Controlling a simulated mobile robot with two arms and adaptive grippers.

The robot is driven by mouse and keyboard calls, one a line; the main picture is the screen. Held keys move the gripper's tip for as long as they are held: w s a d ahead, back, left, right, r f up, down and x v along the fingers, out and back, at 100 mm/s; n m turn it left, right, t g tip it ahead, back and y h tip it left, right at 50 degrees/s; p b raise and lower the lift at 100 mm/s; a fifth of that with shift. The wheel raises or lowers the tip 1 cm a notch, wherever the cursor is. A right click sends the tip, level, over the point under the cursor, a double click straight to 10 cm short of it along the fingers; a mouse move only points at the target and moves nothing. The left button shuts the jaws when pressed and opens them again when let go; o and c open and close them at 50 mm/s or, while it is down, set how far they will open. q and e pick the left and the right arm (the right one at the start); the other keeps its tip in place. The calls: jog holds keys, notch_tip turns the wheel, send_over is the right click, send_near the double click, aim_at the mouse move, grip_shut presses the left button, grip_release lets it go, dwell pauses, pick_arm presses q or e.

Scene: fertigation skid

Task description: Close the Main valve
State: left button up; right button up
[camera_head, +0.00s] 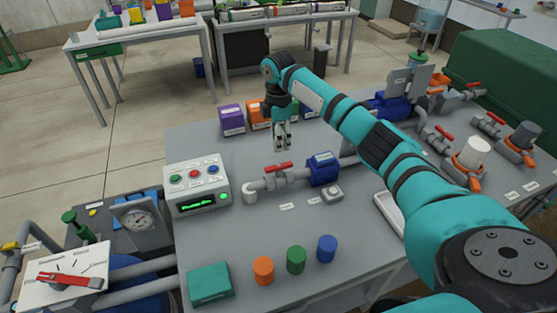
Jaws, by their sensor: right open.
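A valve with a red lever handle (278,167) sits on a grey pipe in the middle of the grey table, left of a blue meter-like body (322,168). Its lever lies roughly along the pipe. Other red-handled valves (445,132) are on pipes at the right; the labels are too small to read, so I cannot tell which one is named Main. My right gripper (282,146) points down, open and empty, behind the middle valve in the picture and apart from it. My left gripper is not in view.
A control box (197,187) with buttons and a green display stands left of the valve. Orange (263,270), green (296,259) and blue (326,248) cylinders and a teal box (208,284) stand in front. A purple box (231,119) stands behind. A red pointer lever (70,279) is on a white panel at lower left.

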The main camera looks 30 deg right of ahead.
aim_at(279, 166)
notch_tip(279, 166, down, 9)
jog(key=shift+f+p, duration=0.15)
jog(key=shift+p, duration=0.45)
jog(key=shift+w+d+f, duration=0.1)
jog(key=shift+f, duration=0.3)
jog(key=c, duration=0.7)
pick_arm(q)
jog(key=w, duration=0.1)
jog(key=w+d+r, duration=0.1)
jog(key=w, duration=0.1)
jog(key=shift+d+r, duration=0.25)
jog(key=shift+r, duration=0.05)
pick_arm(e)
grip_shut()
